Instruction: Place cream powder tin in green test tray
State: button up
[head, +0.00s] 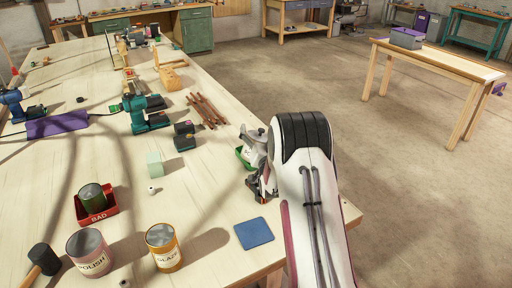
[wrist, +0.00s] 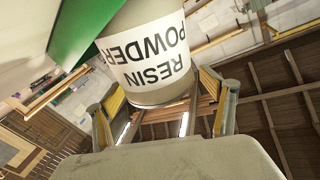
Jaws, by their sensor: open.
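The cream powder tin, labelled RESIN POWDER (wrist: 150,62), fills the upper middle of the wrist view, its lettering upside down. My gripper (wrist: 165,118) is open, with one finger on each side of the tin's near end; I cannot tell whether they touch it. The green test tray (wrist: 88,28) shows as a green strip right beside the tin. In the head view, a green edge of the tray (head: 241,157) shows at the table's right edge, mostly hidden by my wrist and gripper (head: 262,187). I cannot clearly make out the tin there.
A red tray marked BAD (head: 97,216) holds a dark green tin (head: 92,197). A POLISH tin (head: 89,252), a GLAZE tin (head: 164,247), a mallet (head: 43,260) and a blue pad (head: 254,233) lie near the front. Brown laths (head: 206,110) and black-green tools (head: 148,115) lie farther back.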

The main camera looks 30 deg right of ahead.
jog(key=shift+r, duration=0.1)
jog(key=c, duration=1.9)
jog(key=shift+c, duration=0.2)
jog(key=shift+r, duration=0.15)
jog(key=shift+r, duration=4.85)
